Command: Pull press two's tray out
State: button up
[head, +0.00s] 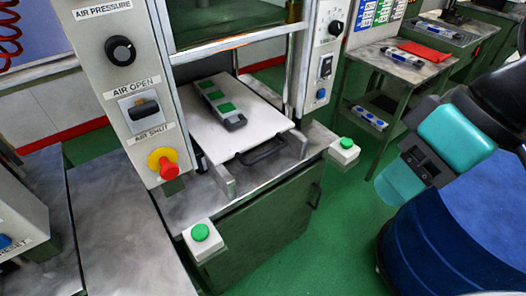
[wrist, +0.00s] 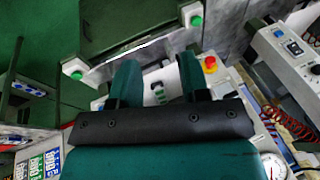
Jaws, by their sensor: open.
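A pale tray (head: 243,135) sits in the press, its front part out over the metal bed. A dark handle (head: 263,152) is on its front edge. A grey mould with green pads (head: 221,104) lies on the tray. My gripper (head: 399,186) is at the right in the head view, in the air, well apart from the handle. In the wrist view its teal fingers (wrist: 158,68) stand apart with nothing held between them. The mould (wrist: 159,92) shows beyond the gap, partly hidden. No label in view tells which press this is.
Two green buttons on white boxes flank the bed, left (head: 200,233) and right (head: 345,146). The left panel has a red stop button (head: 165,168) and an air switch (head: 143,107). Metal rails edge the tray. Green floor (head: 335,235) is free between press and gripper.

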jog(key=w+a+f+m+t+y+b, duration=0.35)
jog(key=w+f+m+b, duration=0.35)
jog(key=f+b, duration=0.7)
jog(key=m+t+y+b, duration=0.2)
jog(key=m+t+b, duration=0.2)
jog(key=m+t, duration=0.55)
send_near(270, 154)
jog(key=w+g, duration=0.1)
jog(key=shift+m, duration=0.25)
jog(key=p+x, duration=0.5)
jog(key=x, duration=0.7)
jog(key=shift+r, duration=0.2)
grip_shut()
